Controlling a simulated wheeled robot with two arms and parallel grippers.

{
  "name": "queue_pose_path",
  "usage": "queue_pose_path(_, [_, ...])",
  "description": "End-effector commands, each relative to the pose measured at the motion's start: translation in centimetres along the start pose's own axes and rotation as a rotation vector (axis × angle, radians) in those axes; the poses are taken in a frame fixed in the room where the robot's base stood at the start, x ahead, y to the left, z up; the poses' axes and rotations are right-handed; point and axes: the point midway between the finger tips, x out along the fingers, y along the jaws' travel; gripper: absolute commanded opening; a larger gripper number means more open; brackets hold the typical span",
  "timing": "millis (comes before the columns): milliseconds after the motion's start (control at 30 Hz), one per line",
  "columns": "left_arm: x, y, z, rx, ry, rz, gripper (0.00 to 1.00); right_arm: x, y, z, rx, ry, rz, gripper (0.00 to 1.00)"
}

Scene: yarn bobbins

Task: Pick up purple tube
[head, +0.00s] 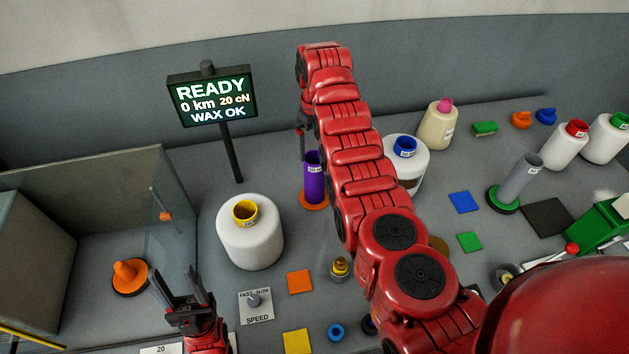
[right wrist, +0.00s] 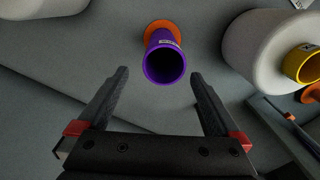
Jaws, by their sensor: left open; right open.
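The purple tube (head: 314,180) stands upright on an orange round base (head: 309,204), beside my right forearm in the head view. In the right wrist view the purple tube (right wrist: 164,62) is seen from above, its open mouth facing the camera and its orange base (right wrist: 157,27) behind. My right gripper (right wrist: 160,76) is open and empty, with the tube's mouth just ahead of the gap between its fingers, apart from them. In the head view the right gripper (head: 302,140) is mostly hidden behind its arm. My left gripper (head: 186,287) is open and empty at the lower left.
A white bobbin with yellow core (head: 250,245) stands left of the tube. Another with a blue core (head: 412,172) is partly hidden by my right arm. A sign post (head: 232,155) stands behind left. A glass-sided box (head: 120,190) is far left.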

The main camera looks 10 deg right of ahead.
Motion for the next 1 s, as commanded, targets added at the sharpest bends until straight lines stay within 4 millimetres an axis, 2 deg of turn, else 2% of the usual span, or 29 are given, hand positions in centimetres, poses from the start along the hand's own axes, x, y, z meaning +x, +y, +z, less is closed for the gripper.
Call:
queue_pose_path(100, [0.1,0.0,0.0,0.000,0.000,0.000,0.50,2.5,-0.1,0.2,0.000,-0.008,-0.003,1.00])
queue_pose_path(367, [0.8,0.0,-0.1,0.000,0.000,0.000,0.50,4.1,-0.2,0.2,-0.001,-0.002,0.000,1.00])
queue_pose_path(500, [1.9,-0.1,-0.3,0.000,0.000,0.000,0.50,6.2,-0.7,0.7,-0.001,-0.006,-0.002,1.00])
queue_pose_path(600, [0.6,0.0,-0.1,0.000,0.000,0.000,0.50,8.3,-0.6,0.6,0.000,-0.003,-0.003,1.00])
queue_pose_path(867, [0.7,0.0,-0.1,0.000,0.000,0.000,0.50,8.5,-0.6,0.6,0.000,0.000,-0.001,1.00])
queue_pose_path(1000, [0.7,0.0,-0.1,0.000,0.000,0.000,0.50,8.4,-0.6,0.5,0.000,0.000,-0.001,0.75])
